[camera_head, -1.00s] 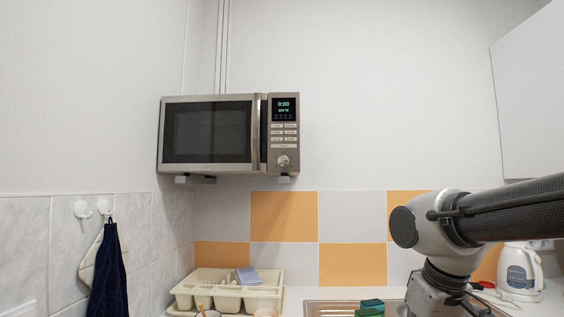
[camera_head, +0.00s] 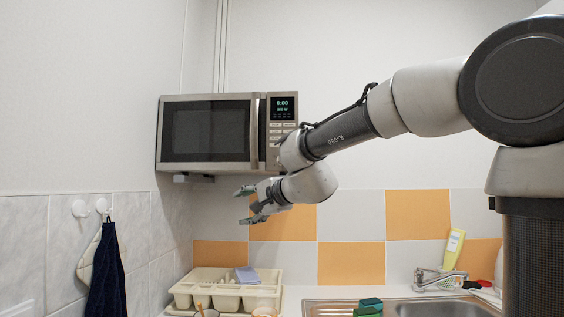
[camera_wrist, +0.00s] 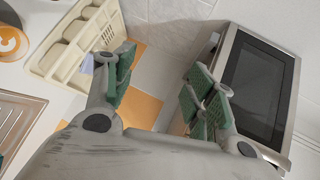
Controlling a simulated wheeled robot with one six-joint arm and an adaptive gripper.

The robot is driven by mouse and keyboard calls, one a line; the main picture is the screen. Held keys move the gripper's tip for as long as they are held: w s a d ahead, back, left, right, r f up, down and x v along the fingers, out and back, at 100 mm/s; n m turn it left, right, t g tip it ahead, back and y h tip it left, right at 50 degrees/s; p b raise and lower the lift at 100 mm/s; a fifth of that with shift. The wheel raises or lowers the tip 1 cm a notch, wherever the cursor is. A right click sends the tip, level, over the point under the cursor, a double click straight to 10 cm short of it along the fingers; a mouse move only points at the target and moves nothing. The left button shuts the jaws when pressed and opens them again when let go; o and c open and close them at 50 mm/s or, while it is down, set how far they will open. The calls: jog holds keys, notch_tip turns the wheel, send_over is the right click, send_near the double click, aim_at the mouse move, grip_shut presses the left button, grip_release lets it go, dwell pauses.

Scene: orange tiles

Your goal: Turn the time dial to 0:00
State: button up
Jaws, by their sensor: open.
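The microwave (camera_head: 210,133) is mounted on the wall at the upper left in the head view, its door shut. Its display (camera_head: 283,107) reads 0:00, with buttons below. The dial, low on the control panel, is hidden behind my arm. In the wrist view, the microwave (camera_wrist: 262,85) is on the right, tilted; its dial cannot be made out there. My gripper (camera_head: 243,206) is open and empty, below the microwave, pointing left. Its green-padded fingers stand apart in the wrist view (camera_wrist: 162,80).
A cream dish rack (camera_head: 215,293) stands on the counter below my gripper. The sink (camera_head: 440,307) is to its right, with a green sponge (camera_head: 368,308) at its edge. Cloths (camera_head: 107,270) hang on the left wall. The wall under the microwave is bare tile.

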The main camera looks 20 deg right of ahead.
jog(key=w+d+r+m+t+h, duration=0.4)
jog(key=r+m, duration=0.3)
jog(key=m, duration=0.4)
jog(key=w+d+r+m+t+h, duration=0.1)
jog(key=w+d+r+m+h, duration=0.2)
jog(key=r+m+h, duration=0.6)
jog(key=w+d+f+m, duration=0.2)
jog(key=w+d+m, duration=0.4)
jog(key=m, duration=0.2)
jog(key=shift+w+g, duration=0.2)
jog(key=shift+g, duration=0.2)
jog(key=c, duration=1)
jog(key=shift+c, duration=0.2)
